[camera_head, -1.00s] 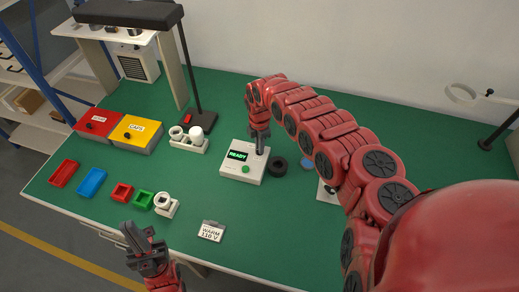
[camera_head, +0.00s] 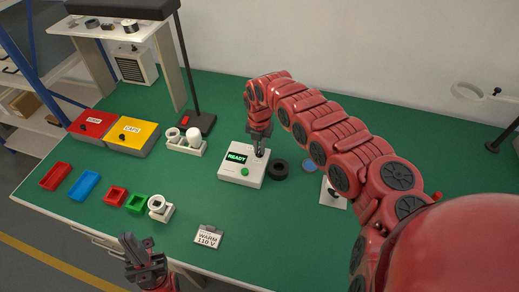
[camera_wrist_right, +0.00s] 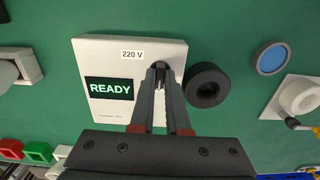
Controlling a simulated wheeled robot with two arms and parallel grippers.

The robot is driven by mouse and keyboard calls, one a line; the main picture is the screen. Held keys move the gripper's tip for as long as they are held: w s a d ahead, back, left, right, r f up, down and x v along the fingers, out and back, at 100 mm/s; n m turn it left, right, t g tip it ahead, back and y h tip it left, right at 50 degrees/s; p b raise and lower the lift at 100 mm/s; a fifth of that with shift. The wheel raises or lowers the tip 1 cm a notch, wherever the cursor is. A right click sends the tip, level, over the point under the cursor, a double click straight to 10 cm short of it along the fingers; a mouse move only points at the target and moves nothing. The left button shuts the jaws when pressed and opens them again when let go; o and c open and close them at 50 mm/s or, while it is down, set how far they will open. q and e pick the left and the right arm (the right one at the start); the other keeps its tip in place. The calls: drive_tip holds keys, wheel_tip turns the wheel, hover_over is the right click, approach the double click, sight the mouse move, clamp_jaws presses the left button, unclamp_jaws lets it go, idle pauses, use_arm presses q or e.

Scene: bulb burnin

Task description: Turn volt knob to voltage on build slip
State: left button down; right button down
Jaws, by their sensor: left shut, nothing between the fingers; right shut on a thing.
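The white tester box (camera_head: 240,176) stands mid-table, its screen (camera_head: 236,158) reading READY and a green button on its front. In the right wrist view a label (camera_wrist_right: 132,54) on the box reads 220 V. My right gripper (camera_head: 260,150) points down at the box, shut on the volt knob (camera_wrist_right: 159,66), which the fingers mostly hide. The knob's pointing direction cannot be made out. The build slip (camera_head: 208,238) lies near the front edge and reads WARM 110 V. My left gripper (camera_head: 138,247) is shut and empty near the front edge, left of the slip.
A black ring (camera_head: 279,169) sits close to the box's right side. A white holder with bulbs (camera_head: 186,147) stands behind left. Red and yellow bins (camera_head: 134,134), small coloured trays and a white socket piece (camera_head: 160,208) are at left. The table between box and slip is clear.

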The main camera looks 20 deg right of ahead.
sight(259, 150)
idle(0.3)
drive_tip(key=c, duration=0.9)
unclamp_jaws()
drive_tip(key=shift+r, duration=0.1)
wheel_tip(259, 150, up, 17)
drive_tip(key=b, duration=0.4)
drive_tip(key=shift+r, duration=0.15)
